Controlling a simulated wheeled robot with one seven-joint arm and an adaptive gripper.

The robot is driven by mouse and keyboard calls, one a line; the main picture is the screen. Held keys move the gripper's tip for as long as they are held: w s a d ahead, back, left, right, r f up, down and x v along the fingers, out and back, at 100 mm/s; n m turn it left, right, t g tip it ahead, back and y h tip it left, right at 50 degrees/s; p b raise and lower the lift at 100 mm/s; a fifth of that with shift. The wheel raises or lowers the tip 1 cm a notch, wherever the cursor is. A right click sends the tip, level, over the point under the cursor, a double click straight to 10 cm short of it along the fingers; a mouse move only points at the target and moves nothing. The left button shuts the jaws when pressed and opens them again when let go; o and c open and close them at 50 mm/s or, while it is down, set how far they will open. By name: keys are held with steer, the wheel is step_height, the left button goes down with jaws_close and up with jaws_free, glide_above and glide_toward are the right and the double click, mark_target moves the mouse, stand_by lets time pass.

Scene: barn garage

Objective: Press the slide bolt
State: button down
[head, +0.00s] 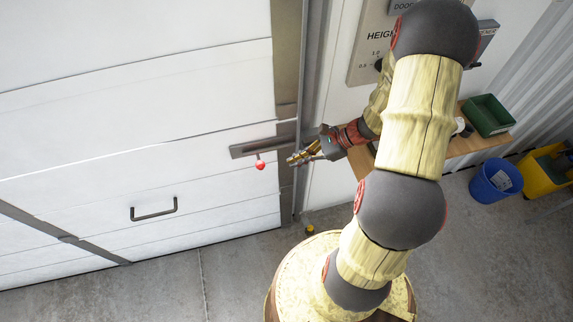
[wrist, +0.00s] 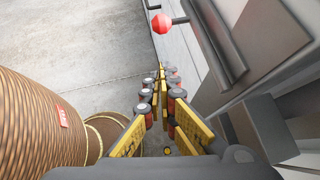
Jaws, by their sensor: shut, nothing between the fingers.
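The slide bolt (head: 255,146) is a grey metal bar across the right edge of the white door, with a red ball knob (head: 260,165) hanging below it on a short stem. In the wrist view the red knob (wrist: 162,24) is at the top, beyond my fingertips, and the bolt's grey metal (wrist: 205,60) runs along the right. My gripper (head: 290,160) is shut and empty, just right of the knob and apart from it. In the wrist view my gripper's fingers (wrist: 161,72) meet and point up toward the knob.
The white panelled door (head: 130,110) has a dark pull handle (head: 153,210) lower left. A height panel (head: 375,45) is on the wall at right. A wooden bench (head: 480,142) holds a green bin (head: 488,115). A blue bucket (head: 496,181) stands on the floor. Floor before the door is clear.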

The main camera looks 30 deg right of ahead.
steer(key=v, duration=0.6)
steer(key=shift+p, duration=0.3)
steer(key=shift+f, duration=0.1)
steer(key=s+a+r+n+g+h+b, duration=0.25)
steer(key=s+r+n+g+h, duration=0.25)
steer(key=s+n, duration=0.55)
steer(key=a+r+n+t+h+b, duration=0.3)
steer(key=a+r+n+t, duration=0.3)
steer(key=a+r+n, duration=0.7)
step_height(320, 180, up, 3)
steer(key=shift+w+f+h+b, duration=0.1)
steer(key=shift+w+h+b, duration=0.15)
steer(key=shift+h+b, duration=0.2)
